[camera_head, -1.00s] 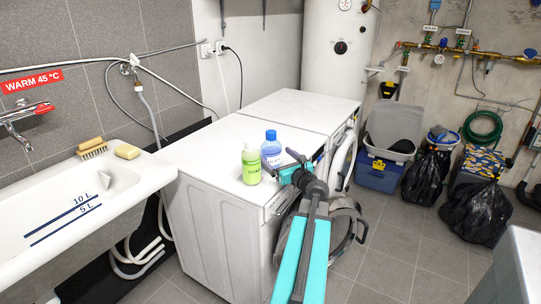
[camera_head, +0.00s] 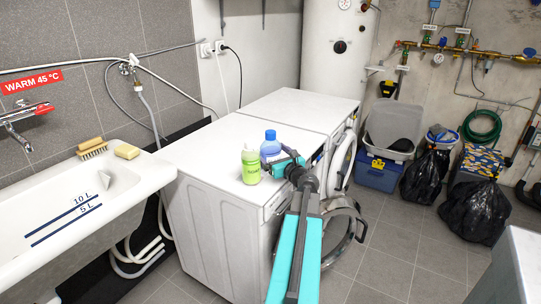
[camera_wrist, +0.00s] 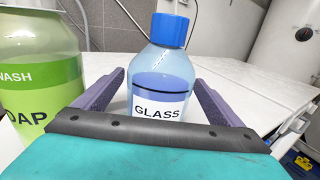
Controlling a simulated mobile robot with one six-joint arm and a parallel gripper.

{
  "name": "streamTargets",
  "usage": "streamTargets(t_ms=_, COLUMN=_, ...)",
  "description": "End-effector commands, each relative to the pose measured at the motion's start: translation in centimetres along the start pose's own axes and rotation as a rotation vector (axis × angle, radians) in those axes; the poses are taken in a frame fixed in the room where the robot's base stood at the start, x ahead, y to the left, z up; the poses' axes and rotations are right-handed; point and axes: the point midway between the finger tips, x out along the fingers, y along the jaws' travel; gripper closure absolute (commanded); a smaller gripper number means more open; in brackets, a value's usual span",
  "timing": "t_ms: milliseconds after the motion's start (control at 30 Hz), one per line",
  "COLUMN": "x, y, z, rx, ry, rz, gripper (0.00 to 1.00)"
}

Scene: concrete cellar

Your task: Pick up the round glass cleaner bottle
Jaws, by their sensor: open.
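The round glass cleaner bottle (camera_head: 270,146) stands upright on the white washing machine top (camera_head: 213,152). It is clear blue with a blue cap, and in the wrist view the bottle (camera_wrist: 160,75) carries a white label reading GLASS. My gripper (camera_wrist: 164,90) is open, with one finger on each side of the bottle's lower part. I cannot tell whether either finger touches it. In the head view my gripper (camera_head: 280,161) reaches in from the right and hides the bottle's lower part.
A green soap bottle (camera_head: 251,164) stands close to the left of the glass cleaner, and it also fills the left of the wrist view (camera_wrist: 40,75). A second white machine (camera_head: 300,108) stands behind. The sink (camera_head: 75,210) is at the left.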

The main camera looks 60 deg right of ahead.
Motion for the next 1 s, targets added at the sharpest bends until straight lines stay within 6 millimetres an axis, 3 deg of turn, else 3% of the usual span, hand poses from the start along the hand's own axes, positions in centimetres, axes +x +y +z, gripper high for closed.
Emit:
streamTargets(t_ms=333, x=3.5, y=0.0, z=-0.1, rx=0.000, ry=-0.001, rz=0.001, gripper=0.10)
streamTargets(t_ms=1000, x=3.8, y=0.1, z=-0.1, rx=0.000, ry=0.000, rz=0.001, gripper=0.10)
